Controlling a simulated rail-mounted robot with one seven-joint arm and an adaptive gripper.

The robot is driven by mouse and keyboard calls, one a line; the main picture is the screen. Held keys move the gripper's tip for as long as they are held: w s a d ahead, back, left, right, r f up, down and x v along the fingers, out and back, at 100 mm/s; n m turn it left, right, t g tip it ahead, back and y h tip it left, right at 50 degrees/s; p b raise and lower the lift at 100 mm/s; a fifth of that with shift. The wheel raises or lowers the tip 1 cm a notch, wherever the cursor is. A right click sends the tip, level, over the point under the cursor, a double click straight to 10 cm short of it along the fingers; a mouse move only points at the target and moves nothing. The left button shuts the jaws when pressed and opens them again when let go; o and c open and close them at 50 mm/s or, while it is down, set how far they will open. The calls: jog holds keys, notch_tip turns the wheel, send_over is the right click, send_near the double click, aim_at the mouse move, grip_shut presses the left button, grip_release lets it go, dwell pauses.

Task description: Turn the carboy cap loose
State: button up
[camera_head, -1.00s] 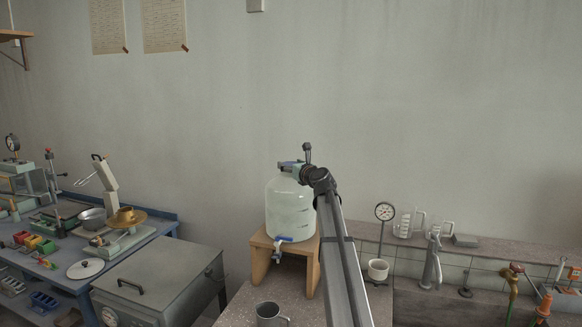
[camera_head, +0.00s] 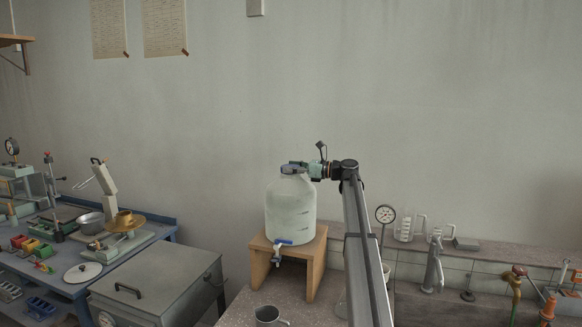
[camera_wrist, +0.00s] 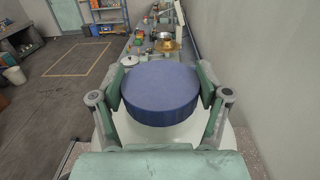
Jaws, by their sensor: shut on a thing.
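The carboy (camera_head: 290,210) is a translucent white vessel with a blue-handled tap (camera_head: 284,242) low on its front. It stands upright on a wooden stand (camera_head: 315,262). Its blue cap (camera_wrist: 160,90) fills the middle of the wrist view, and its edge shows at the carboy's top in the head view (camera_head: 290,169). My gripper (camera_wrist: 160,88) is shut on the cap, with one green pad on each side of it. In the head view my gripper (camera_head: 300,169) reaches the cap from the right, lying about level. The cap's threads and the neck are hidden.
A metal mug (camera_head: 267,315) stands on the bench in front of the stand. A grey lidded box (camera_head: 160,280) is to the left.

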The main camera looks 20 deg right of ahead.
jog(key=n+g+y+p, duration=0.2)
jog(key=g, duration=0.1)
jog(key=n+g+y+p, duration=0.1)
jog(key=n+g, duration=0.1)
jog(key=shift+w+r, duration=0.25)
jog(key=shift+r, duration=0.05)
jog(key=g+p, duration=0.1)
jog(key=n+g+p, duration=0.1)
jog(key=shift+s+f+g+y, duration=0.1)
jog(key=shift+f+g+y, duration=0.05)
jog(key=shift+g+y, duration=0.2)
jog(key=shift+n, duration=0.3)
jog(key=shift+s+f+g, duration=0.1)
jog(key=shift+f+g, duration=0.1)
jog(key=shift+g, duration=0.05)
jog(key=o, duration=1.1)
jog(key=shift+a, duration=0.2)
jog(key=shift+o, duration=0.2)
jog(key=shift+d, duration=0.1)
jog(key=shift+f, duration=0.1)
